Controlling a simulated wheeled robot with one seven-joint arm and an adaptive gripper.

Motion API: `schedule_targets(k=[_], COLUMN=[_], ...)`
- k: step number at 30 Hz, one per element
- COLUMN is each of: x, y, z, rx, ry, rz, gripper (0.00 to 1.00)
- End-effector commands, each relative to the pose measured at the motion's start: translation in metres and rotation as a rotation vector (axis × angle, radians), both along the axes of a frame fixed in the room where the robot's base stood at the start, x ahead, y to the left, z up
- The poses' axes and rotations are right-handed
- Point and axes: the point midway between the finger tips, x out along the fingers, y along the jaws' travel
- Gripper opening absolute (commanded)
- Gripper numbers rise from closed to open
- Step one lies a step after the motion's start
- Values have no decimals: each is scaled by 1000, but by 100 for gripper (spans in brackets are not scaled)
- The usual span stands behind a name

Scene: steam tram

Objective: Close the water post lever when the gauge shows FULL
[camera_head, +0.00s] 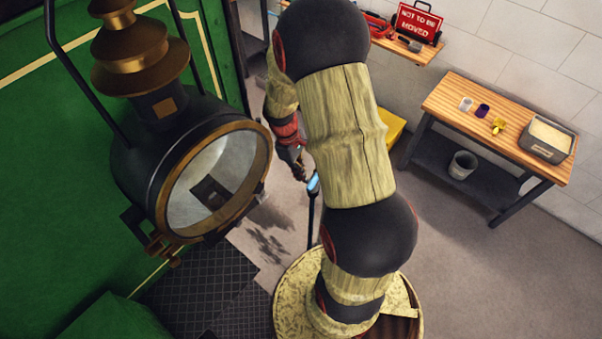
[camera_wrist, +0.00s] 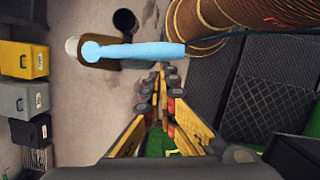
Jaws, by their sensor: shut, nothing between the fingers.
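The water post lever shows as a light blue handle (camera_head: 313,184) on a thin dark upright, in the gap between the lamp and my arm. In the wrist view the blue handle (camera_wrist: 135,53) lies crosswise, with a rounded end at the left. My gripper (camera_head: 301,177) is close beside the handle in the head view. In the wrist view my gripper (camera_wrist: 165,72) is shut and empty, its fingertips just below the handle's right half. I cannot tell whether they touch it. I see no gauge face in either view, so its reading is hidden.
A large brass-rimmed lamp (camera_head: 218,182) on the green tram (camera_head: 60,130) stands close on the left. A workbench (camera_head: 500,125) with small items stands right, with a bucket (camera_head: 463,165) below. A red sign (camera_head: 417,22) stands on a shelf. Boxes (camera_wrist: 25,98) line the wrist view's left.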

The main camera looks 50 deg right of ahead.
Motion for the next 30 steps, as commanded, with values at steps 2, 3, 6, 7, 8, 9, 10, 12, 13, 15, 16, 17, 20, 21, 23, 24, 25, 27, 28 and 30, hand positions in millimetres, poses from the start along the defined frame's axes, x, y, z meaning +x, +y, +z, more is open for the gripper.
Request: schedule_targets(k=[2,3,6,7,8,9,10,12,13,15,16,17,20,21,23,24,25,27,28,30], x=[-1,-1,-3,-3,-4,-4,-5,-6,-7,-9,-10,-11,-16,-19,-23,-26,-29,-35,-38,-44], y=[0,0,1,1,1,1,1,1,1,2,2,2,2,2,2,2,2,1,0,-2], z=[0,0,0,0,0,0,0,0,0,0,0,0,0,0,1,1,1,1,1,1], rx=[0,0,0,0,0,0,0,-1,0,1,0,0,0,0,0,0,0,1,1,1], ry=[-1,-1,-1,-1,0,0,0,1,1,2,2,2,1,1,2,1,1,1,2,1], rz=[9,15,30,35,39,47,52,63,70,89,100,110,162,187,231,264,291,357,386,453], gripper=[0,0,0,0,0,0,0,0,0,0,0,0,0,0,0,0,0,0,0,0])
